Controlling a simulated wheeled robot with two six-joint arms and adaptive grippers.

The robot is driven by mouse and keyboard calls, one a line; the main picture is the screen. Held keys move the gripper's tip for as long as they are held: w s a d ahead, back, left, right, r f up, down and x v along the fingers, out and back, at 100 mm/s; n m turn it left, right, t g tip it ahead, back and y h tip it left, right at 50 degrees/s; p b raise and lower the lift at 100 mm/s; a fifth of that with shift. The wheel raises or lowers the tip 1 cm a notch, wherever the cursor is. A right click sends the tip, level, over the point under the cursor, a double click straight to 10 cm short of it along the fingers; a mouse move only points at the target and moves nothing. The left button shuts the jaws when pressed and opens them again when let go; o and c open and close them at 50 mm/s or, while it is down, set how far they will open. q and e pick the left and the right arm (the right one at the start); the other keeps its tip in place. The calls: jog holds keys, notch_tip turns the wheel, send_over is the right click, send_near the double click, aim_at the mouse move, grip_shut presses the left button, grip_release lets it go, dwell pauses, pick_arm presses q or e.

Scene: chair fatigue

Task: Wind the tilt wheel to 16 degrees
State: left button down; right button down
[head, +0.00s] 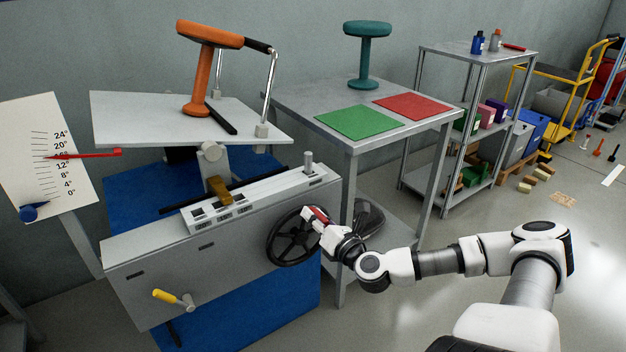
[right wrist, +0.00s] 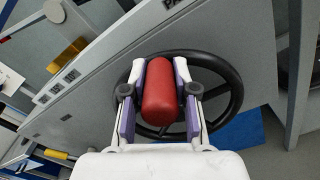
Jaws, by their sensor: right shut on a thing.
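The black tilt wheel (head: 291,238) is on the right end of the grey machine's front. My right gripper (head: 318,217) is shut on the wheel's red handle, at the upper right of the rim. In the right wrist view the red handle (right wrist: 162,92) lies between the two fingers, with the wheel (right wrist: 236,92) behind it. The white angle scale (head: 22,125) stands at the left. Its red pointer (head: 85,154) crosses the scale between the 20 and 12 labels and covers the label between them. My left gripper is not in view.
An orange stool (head: 208,35) sits on the tilting plate (head: 115,110). A yellow-handled crank (head: 165,296) is low on the machine's front. A side table (head: 300,98) carries a teal stool (head: 366,50), a green mat (head: 358,122) and a red mat (head: 412,106).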

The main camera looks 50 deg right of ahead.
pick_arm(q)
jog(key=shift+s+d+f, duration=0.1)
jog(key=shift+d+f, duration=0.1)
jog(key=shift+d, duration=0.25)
pick_arm(e)
jog(key=shift+s+d+f+m, duration=0.15)
jog(key=shift+d+m, duration=0.15)
jog(key=shift+m, duration=0.2)
jog(key=c, duration=0.9)
grip_release()
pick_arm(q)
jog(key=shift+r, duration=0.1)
